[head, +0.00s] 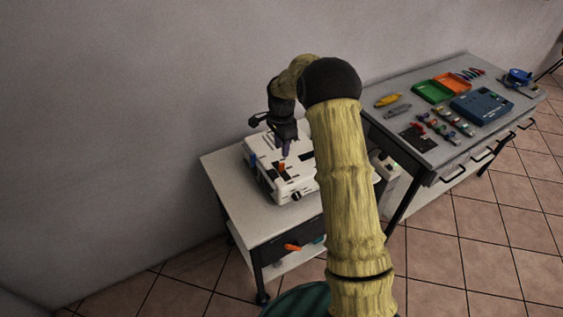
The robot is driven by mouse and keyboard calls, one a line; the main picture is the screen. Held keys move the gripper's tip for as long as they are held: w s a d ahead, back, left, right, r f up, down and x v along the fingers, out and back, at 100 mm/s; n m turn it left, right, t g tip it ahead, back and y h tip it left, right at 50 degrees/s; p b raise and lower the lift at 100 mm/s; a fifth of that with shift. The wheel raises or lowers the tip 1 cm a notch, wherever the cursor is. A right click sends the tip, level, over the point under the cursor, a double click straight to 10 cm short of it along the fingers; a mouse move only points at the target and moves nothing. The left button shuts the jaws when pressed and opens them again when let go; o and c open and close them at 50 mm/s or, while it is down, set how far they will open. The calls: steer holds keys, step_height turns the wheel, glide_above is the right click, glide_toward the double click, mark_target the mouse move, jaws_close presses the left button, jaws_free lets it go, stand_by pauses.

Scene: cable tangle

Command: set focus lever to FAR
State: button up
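A white device (264,182) with dark slots, a black knob (296,196) on its front and small coloured controls stands on a small white cart. An orange lever-like piece (282,168) stands on its top, and a blue piece (252,159) shows at its left side. I cannot read any labels, so I cannot tell which control is the focus lever or how it is set. My gripper (286,150) points down over the device's top, close behind the orange piece. Contact is unclear, and the fingers are too small and dark to show their opening. My arm hides the device's right side.
The white cart (222,168) has a dark drawer with an orange handle (293,247). A grey workbench (385,125) at right holds a green tray (432,92), an orange tray (452,82), a blue box (482,105) and several small parts. A wall stands behind the cart.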

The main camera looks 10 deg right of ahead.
mark_target(282, 163)
step_height(282, 163, down, 9)
steer(key=shift+r+p, duration=0.2)
steer(key=shift+p, duration=0.65)
jaws_close()
